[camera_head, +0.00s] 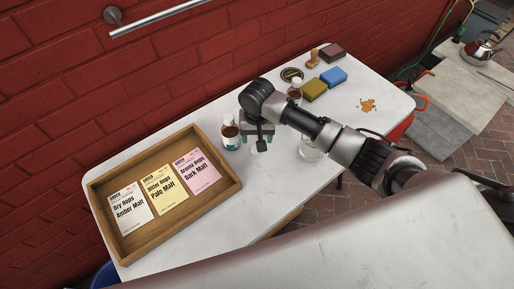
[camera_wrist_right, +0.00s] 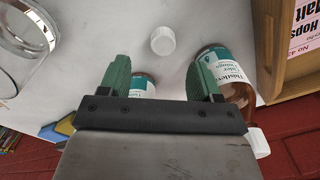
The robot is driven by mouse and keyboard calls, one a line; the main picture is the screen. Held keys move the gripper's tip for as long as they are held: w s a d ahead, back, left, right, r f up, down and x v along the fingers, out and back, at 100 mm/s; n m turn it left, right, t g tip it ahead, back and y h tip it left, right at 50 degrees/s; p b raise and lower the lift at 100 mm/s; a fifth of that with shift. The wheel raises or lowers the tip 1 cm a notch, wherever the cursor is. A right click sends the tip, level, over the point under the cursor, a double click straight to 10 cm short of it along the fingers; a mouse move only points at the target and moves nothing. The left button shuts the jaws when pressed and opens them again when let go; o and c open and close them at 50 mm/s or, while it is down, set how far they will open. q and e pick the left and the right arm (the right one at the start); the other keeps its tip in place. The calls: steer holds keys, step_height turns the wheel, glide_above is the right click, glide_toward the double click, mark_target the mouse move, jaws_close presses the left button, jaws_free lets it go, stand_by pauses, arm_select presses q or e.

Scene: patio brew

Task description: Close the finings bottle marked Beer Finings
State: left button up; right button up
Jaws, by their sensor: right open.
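A brown bottle (camera_head: 230,136) with a white and teal label stands just right of the wooden tray; its label (camera_wrist_right: 228,72) partly reads "Finings" in the right wrist view, and a white cap (camera_wrist_right: 259,143) shows at its top. A second brown bottle (camera_head: 295,93) stands farther back; its similar label (camera_wrist_right: 143,83) shows between my fingers. A loose white cap (camera_wrist_right: 163,40) lies on the table; it also shows in the head view (camera_head: 261,146). My right gripper (camera_head: 259,139) is open and empty above the table, beside the first bottle. My left gripper is out of view.
The wooden tray (camera_head: 127,250) holds three packets at left. A clear glass vessel (camera_head: 310,151) stands right of my gripper. Yellow (camera_head: 314,89) and blue (camera_head: 334,76) blocks, a wooden stamp and a round dark tin sit at the back. The table front is clear.

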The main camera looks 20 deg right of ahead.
steer(key=f, duration=0.5)
steer(key=shift+s+f, duration=0.1)
steer(key=shift+s, duration=0.15)
steer(key=shift+a, duration=0.1)
steer(key=c, duration=1)
